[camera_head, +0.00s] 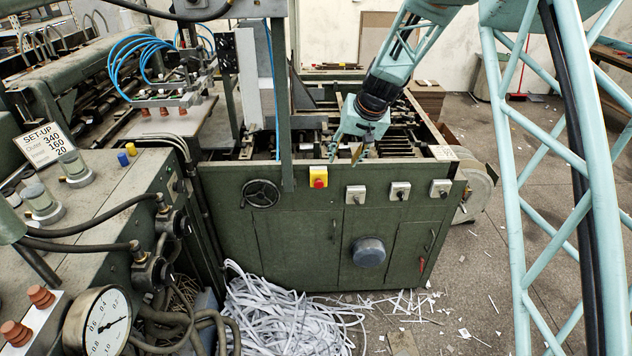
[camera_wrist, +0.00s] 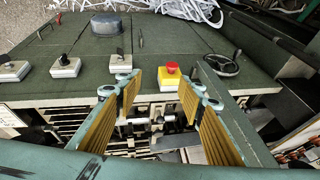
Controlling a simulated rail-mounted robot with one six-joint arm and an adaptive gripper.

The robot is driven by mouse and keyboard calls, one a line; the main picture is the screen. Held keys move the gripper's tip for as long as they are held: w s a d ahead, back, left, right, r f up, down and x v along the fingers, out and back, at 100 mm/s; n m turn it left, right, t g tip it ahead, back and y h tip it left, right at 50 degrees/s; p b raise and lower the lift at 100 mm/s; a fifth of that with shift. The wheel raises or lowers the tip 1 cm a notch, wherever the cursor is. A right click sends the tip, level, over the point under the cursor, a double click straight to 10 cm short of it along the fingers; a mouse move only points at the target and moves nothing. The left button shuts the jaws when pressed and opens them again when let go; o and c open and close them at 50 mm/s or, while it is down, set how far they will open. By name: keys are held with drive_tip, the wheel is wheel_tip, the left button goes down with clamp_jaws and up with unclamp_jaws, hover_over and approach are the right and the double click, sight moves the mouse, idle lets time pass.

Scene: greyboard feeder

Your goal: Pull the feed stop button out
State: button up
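The feed stop button (camera_head: 319,183) is a red knob on a yellow box, on the upper edge of the green machine's front panel. It also shows in the wrist view (camera_wrist: 172,69), seen upside down relative to the head view, just beyond the gap between my fingers. My gripper (camera_head: 345,150) is above the machine's top, behind and to the right of the button in the head view. In the wrist view my gripper (camera_wrist: 165,90) is open, with its two yellow ribbed fingers wide apart and nothing between them. It appears apart from the button.
Three grey switch boxes (camera_head: 400,190) sit right of the button, and a black handwheel (camera_head: 261,193) sits left of it. A green post (camera_head: 285,90) rises beside the button. White paper strips (camera_head: 275,310) lie on the floor below.

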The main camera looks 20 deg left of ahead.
approach(320, 182)
wheel_tip(320, 182, up, 3)
drive_tip(key=d, duration=0.1)
drive_tip(key=shift+s+d+r, duration=0.1)
drive_tip(key=shift+s+r, duration=0.05)
drive_tip(key=shift+s, duration=0.25)
drive_tip(key=shift+p, duration=0.3)
drive_tip(key=shift+p+x, duration=0.55)
drive_tip(key=shift+x, duration=6.3)
drive_tip(key=shift+s, duration=0.15)
drive_tip(key=c, duration=1.2)
drive_tip(key=shift+o, duration=0.2)
